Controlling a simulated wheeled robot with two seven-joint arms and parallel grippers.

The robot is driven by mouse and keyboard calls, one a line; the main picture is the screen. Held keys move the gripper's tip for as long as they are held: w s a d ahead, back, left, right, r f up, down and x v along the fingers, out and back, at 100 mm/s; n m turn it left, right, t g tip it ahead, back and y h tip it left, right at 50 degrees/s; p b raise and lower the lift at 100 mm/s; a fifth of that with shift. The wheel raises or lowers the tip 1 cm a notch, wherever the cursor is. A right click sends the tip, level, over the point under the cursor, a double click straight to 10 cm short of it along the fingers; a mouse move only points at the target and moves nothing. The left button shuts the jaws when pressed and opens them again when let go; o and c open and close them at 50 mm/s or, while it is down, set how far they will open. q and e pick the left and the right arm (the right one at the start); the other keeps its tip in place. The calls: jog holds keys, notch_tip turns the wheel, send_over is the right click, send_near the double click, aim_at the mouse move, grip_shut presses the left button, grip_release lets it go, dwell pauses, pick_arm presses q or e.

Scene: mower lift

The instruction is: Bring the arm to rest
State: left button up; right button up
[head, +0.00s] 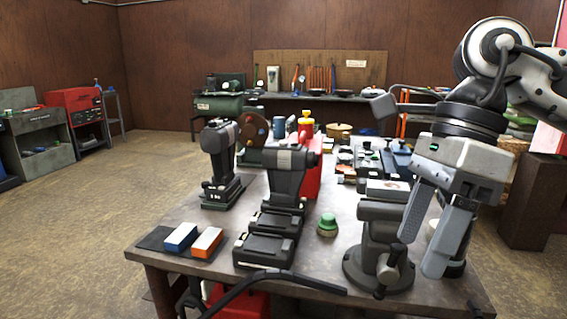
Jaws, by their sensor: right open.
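My right arm comes in from the upper right, and my right gripper (428,236) points downward at the right front of the workbench (190,218). Its two grey fingers are apart with nothing between them. In the picture the gripper overlaps the right side of a grey bench vise (378,240); I cannot tell whether they touch. My left gripper does not show.
Black power tools (285,178) stand mid-bench. A blue block (181,236) and an orange block (207,242) lie on a dark mat at the front left. A green-capped item (327,225) stands left of the vise. Open floor (75,240) lies to the left.

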jog(key=s+a+f+m+g+y, duration=0.1)
jog(key=s+a+m+g+y, duration=0.15)
jog(key=a+y, duration=0.6)
jog(key=s+a+f+m+g+y, duration=0.1)
jog(key=a+f+m+g+y, duration=0.15)
jog(key=a+y, duration=0.55)
jog(key=w+d+f+m+t, duration=0.1)
jog(key=w+f+m+t, duration=0.25)
jog(key=m+t, duration=0.75)
jog(key=w+d+f+m+t, duration=0.1)
jog(key=w+f+m+t, duration=0.3)
jog(key=m+t, duration=0.7)
jog(key=w+d+f+m+t+h, duration=0.25)
jog(key=d+f+m+h, duration=0.35)
jog(key=f+m+h, duration=0.6)
jog(key=s+d+f+m+g+h, duration=0.2)
jog(key=s+d+f+m+g, duration=0.1)
jog(key=s+f, duration=0.4)
jog(key=s+d+f+m+g+h, duration=0.3)
jog(key=s+f+m, duration=0.4)
jog(key=f, duration=0.6)
jog(key=shift+s+d+f+m+g, duration=0.35)
jog(key=shift+d+g, duration=0.3)
jog(key=shift+d, duration=0.6)
jog(key=shift+w, duration=0.1)
